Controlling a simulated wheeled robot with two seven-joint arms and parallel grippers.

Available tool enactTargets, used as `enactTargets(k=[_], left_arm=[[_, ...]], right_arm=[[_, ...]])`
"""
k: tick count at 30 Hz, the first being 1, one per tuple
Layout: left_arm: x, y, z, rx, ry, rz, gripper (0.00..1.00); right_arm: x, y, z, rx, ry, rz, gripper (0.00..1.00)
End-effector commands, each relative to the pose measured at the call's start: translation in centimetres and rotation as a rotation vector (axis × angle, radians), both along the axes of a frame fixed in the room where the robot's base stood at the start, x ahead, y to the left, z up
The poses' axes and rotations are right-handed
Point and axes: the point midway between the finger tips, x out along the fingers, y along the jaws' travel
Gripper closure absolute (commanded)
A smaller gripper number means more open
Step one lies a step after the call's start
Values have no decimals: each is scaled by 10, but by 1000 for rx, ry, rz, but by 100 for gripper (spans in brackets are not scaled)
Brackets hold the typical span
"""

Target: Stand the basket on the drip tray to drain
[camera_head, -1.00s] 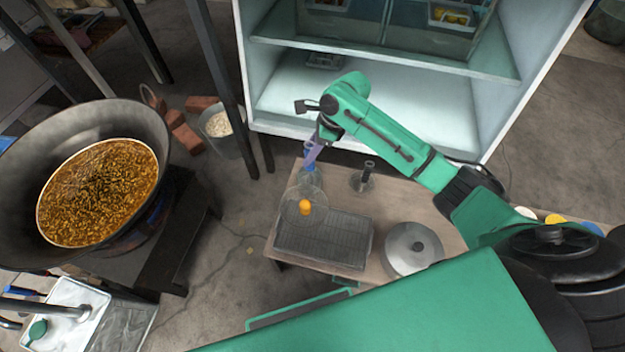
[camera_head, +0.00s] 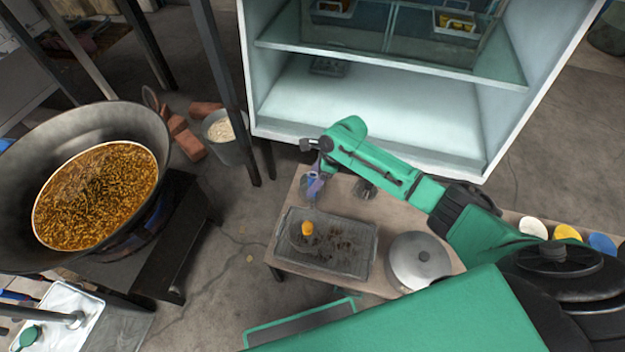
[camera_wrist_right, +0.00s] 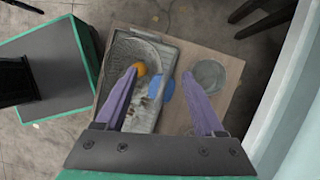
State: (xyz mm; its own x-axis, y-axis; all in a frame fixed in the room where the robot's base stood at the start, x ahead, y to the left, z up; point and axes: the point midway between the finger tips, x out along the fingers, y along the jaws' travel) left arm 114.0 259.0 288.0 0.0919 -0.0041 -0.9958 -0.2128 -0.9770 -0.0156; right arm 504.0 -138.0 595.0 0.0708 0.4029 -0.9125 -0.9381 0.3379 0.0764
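The mesh basket (camera_wrist_right: 127,62) rests on the left part of the drip tray (camera_wrist_right: 170,57) in the right wrist view, with a round orange piece at its edge. In the head view the basket (camera_head: 299,243) is faint and hard to separate from the grey drip tray (camera_head: 367,262). A blue part (camera_wrist_right: 166,89) shows between my fingers, probably the basket's handle. My right gripper (camera_head: 313,190) is over the tray's back left edge. In the wrist view its purple fingers (camera_wrist_right: 158,74) are wide apart, not closed on anything. My left gripper is not in view.
A small metal item (camera_head: 365,189) stands behind the tray. A large wok (camera_head: 95,190) is at the left. A white cabinet (camera_head: 370,110) rises behind the table.

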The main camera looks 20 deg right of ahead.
Motion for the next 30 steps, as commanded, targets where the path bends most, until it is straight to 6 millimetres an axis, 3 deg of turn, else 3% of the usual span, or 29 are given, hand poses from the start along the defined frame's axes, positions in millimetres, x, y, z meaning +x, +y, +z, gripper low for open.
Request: enactTargets(k=[10, 21, 25, 30], left_arm=[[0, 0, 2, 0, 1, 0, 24], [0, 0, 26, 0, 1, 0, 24], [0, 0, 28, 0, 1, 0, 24], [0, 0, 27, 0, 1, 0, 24]], right_arm=[[0, -2, 8, -1, -1, -2, 31], [-6, -39, 92, -1, -2, -1, 31], [-8, -47, 108, 0, 1, -2, 31], [-8, -49, 112, 1, 1, -1, 31]])
